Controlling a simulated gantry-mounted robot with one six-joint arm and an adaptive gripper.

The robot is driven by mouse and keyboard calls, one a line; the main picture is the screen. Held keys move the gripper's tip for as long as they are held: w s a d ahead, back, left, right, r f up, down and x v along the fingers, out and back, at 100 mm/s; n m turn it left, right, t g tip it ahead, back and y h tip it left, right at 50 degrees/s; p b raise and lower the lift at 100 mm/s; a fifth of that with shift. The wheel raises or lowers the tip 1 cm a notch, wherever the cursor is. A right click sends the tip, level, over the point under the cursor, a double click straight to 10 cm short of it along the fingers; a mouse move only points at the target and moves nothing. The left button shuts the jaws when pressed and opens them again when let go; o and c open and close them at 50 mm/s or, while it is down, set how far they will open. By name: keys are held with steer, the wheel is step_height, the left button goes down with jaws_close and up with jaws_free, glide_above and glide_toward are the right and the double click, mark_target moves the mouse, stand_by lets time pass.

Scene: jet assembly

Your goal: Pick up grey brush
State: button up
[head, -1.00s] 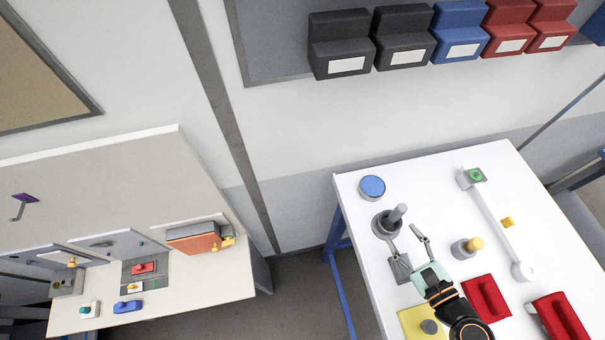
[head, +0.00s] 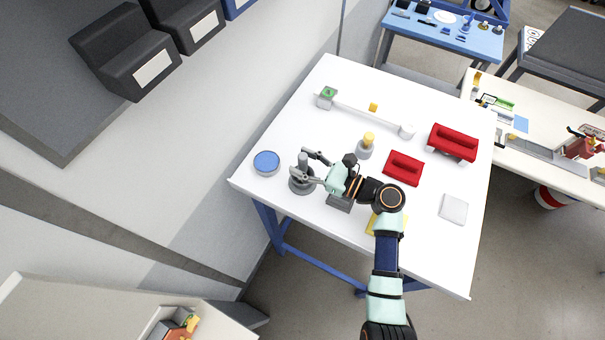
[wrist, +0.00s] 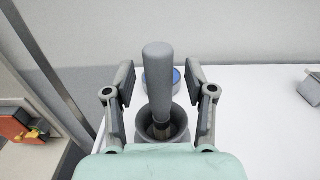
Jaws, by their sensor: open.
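The grey brush (head: 303,159) stands with its handle up in a round dark grey pot (head: 300,184) near the table's left corner. In the wrist view, the brush's thick handle (wrist: 158,75) rises from the pot (wrist: 178,125) and leans slightly. My gripper (head: 299,162) is open at the brush. In the wrist view, the fingers of my gripper (wrist: 160,84) are on either side of the handle, with visible gaps. The brush's lower end is hidden inside the pot.
A blue-topped round tin (head: 266,162) sits just beyond the pot. A yellow-topped grey piece (head: 366,146), a red block (head: 403,168) and a larger red part (head: 453,142) lie to the right. The white table (head: 300,118) is clear toward its far left edge.

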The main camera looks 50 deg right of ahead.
steer(key=shift+w+r, duration=0.1)
steer(key=shift+w, duration=0.05)
steer(key=shift+a, duration=0.1)
jaws_close()
step_height(320, 180, up, 20)
stand_by(0.5)
